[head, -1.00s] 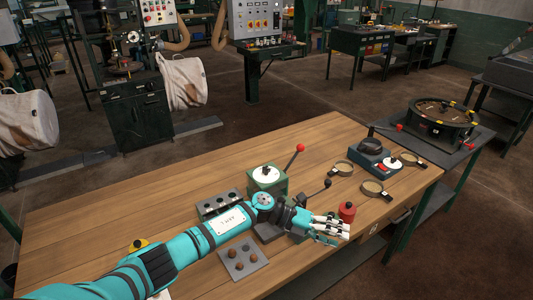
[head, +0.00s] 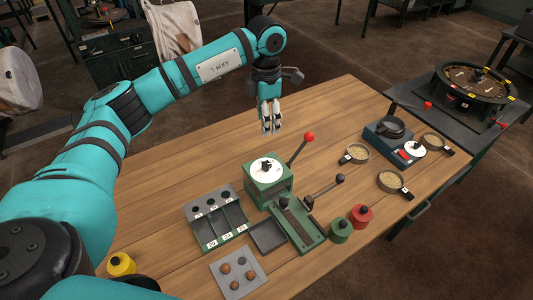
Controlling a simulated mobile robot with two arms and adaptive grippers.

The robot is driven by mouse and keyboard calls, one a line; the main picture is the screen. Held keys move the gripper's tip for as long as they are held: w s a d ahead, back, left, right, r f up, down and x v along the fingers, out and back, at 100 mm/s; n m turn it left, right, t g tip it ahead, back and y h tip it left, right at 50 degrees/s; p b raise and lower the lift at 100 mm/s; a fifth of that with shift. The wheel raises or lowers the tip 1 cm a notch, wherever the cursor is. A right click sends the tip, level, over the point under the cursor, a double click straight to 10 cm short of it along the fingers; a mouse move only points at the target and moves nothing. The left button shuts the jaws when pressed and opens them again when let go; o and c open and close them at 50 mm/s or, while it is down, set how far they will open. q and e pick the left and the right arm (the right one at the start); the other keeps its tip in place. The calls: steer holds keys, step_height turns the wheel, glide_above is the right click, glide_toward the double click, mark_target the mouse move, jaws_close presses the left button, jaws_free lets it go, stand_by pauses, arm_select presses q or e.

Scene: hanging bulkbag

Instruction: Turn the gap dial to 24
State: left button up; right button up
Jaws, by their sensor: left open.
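A white round dial (head: 266,170) with a dark knob lies on top of a green box-shaped machine (head: 268,189), which has a red-balled lever at its side. Its markings are too small to read. My left gripper (head: 271,126) hangs with its fingers down, beyond the dial in the picture and apart from it. It is open and empty. A second white dial (head: 415,148) sits on the blue device (head: 388,137) at the right; I cannot tell its markings either. My right gripper is not in view.
A grey compartment tray (head: 222,230) and a plate with brown balls (head: 238,273) lie in front left. A green pot (head: 340,230) and a red pot (head: 361,216) stand to the right. Shallow round pans (head: 391,182) lie farther right. The table's back left is bare.

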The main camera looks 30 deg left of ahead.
arm_select(q)
steer(key=p, duration=0.2)
glide_toward(266, 164)
step_height(266, 164, down, 8)
steer(key=p, duration=0.2)
steer(key=shift+w+r+p, duration=0.1)
steer(key=shift+r+p, duration=0.15)
steer(key=shift+p, duration=0.1)
steer(key=shift+f, duration=0.7)
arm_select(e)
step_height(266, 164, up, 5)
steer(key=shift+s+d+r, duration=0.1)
arm_select(q)
steer(key=c, duration=0.3)
jaws_close()
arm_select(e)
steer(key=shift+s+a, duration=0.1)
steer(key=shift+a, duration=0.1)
